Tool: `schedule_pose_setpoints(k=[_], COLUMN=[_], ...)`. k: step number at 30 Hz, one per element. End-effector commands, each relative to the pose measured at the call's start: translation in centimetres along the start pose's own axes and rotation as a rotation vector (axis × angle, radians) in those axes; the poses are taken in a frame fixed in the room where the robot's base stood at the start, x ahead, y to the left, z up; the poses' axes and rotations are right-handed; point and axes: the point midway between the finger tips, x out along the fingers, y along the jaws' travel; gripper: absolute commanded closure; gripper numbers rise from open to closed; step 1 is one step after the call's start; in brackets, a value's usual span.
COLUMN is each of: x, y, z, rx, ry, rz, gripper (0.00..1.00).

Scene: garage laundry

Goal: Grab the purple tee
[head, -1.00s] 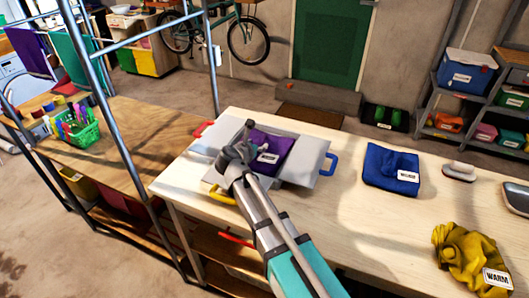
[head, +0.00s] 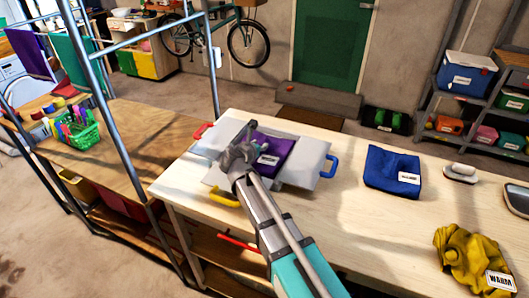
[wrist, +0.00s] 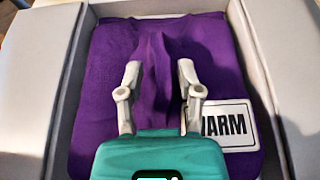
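The purple tee (head: 272,146) lies on a grey folding board (head: 306,166) on the pale workbench, and it fills the middle of the wrist view (wrist: 95,85). A white label reading "WARM" (wrist: 222,124) lies on its right part. My gripper (wrist: 158,72) is over the tee with its two fingers apart. A raised ridge of purple cloth stands between and beyond the fingertips. I cannot tell whether the fingers touch the cloth. In the head view my gripper (head: 243,146) hides the tee's left part.
The board has raised grey panels around the tee, with red, blue (head: 331,165) and yellow (head: 224,197) handles. A folded blue cloth (head: 388,165) and a crumpled yellow cloth (head: 462,255) lie to the right. A metal frame (head: 110,100) stands on the left.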

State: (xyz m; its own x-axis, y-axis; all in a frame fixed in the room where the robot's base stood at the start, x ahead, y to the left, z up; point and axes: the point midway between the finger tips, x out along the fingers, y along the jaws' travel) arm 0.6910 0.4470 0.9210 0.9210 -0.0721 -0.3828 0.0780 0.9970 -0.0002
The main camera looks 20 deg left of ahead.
Motion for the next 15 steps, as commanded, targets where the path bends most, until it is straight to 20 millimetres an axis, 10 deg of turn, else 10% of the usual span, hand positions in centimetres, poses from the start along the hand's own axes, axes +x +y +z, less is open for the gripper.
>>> schedule_pose_setpoints(k=[6,15], x=[0.01,0.02], y=[-0.01,-0.02], z=[0.00,0.02], rx=[0.000,0.000], ry=[0.000,0.000], rz=[0.000,0.000], gripper=[1.00,1.00])
